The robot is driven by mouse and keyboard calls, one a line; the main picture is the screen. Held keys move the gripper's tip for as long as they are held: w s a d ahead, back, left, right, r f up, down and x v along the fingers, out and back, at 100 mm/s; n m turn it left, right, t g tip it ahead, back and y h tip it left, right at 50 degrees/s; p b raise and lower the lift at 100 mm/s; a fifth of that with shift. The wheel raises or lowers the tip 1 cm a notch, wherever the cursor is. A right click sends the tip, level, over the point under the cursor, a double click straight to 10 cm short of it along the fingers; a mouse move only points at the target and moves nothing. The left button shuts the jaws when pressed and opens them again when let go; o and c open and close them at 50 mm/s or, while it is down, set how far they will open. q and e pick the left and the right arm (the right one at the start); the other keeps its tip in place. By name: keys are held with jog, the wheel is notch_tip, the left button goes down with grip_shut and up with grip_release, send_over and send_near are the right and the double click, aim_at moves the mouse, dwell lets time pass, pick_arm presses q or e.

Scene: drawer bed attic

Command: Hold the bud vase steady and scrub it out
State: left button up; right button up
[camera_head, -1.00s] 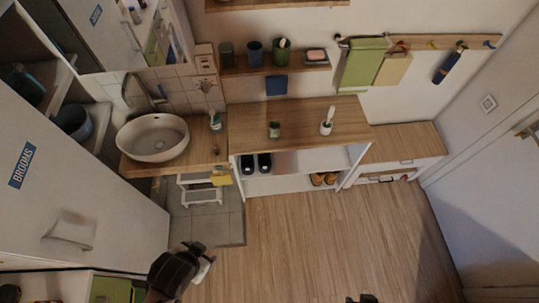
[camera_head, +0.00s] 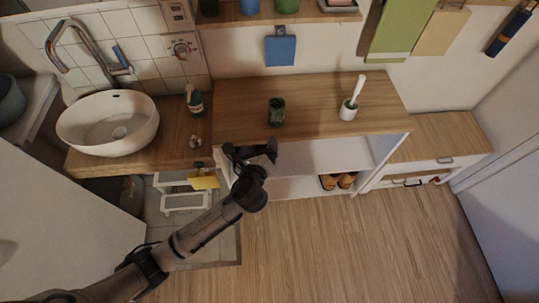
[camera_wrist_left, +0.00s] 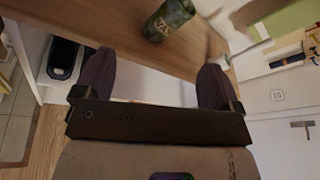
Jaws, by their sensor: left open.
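The bud vase (camera_head: 277,112) is a small dark green vessel standing upright on the wooden top of the white shelf unit (camera_head: 310,112). In the left wrist view the vase (camera_wrist_left: 169,18), with lettering on its side, is beyond the fingertips near the top edge. A white brush (camera_head: 351,97) stands upright in a white holder on the same top, right of the vase. My left gripper (camera_head: 250,151) is open and empty at the unit's front edge, left of and nearer than the vase, not touching it. Its spread fingers also show in the wrist view (camera_wrist_left: 155,76). My right gripper is out of view.
A round white basin (camera_head: 108,123) and a bottle (camera_head: 195,99) stand on the wooden counter at left. A yellow cloth (camera_head: 205,182) hangs below it near a white step stool (camera_head: 185,202). A wall shelf (camera_head: 275,14) overhangs behind. The top around the vase is clear.

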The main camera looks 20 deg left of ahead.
aim_at(276, 113)
pick_arm(q)
jog(key=w+f+m+t+b, duration=0.1)
jog(key=w+m+b, duration=0.1)
jog(key=w, duration=0.3)
jog(key=w+a+f+m+t+b, duration=0.1)
jog(key=w+m+b, duration=0.1)
jog(key=w+b, duration=0.2)
jog(key=w+f+m+b, duration=0.1)
jog(key=w+m+b, duration=0.2)
jog(key=w, duration=0.5)
jog(key=shift+a+f+t, duration=0.15)
jog(key=shift+f+t, duration=0.05)
jog(key=shift+t, duration=0.2)
jog(key=shift+b+x, duration=0.45)
jog(key=shift+x, duration=0.55)
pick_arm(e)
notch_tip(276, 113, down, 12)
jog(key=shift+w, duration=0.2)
pick_arm(q)
jog(key=shift+r, duration=0.1)
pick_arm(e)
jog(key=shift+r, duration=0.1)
pick_arm(q)
jog(key=c, duration=1)
jog(key=shift+c, duration=0.5)
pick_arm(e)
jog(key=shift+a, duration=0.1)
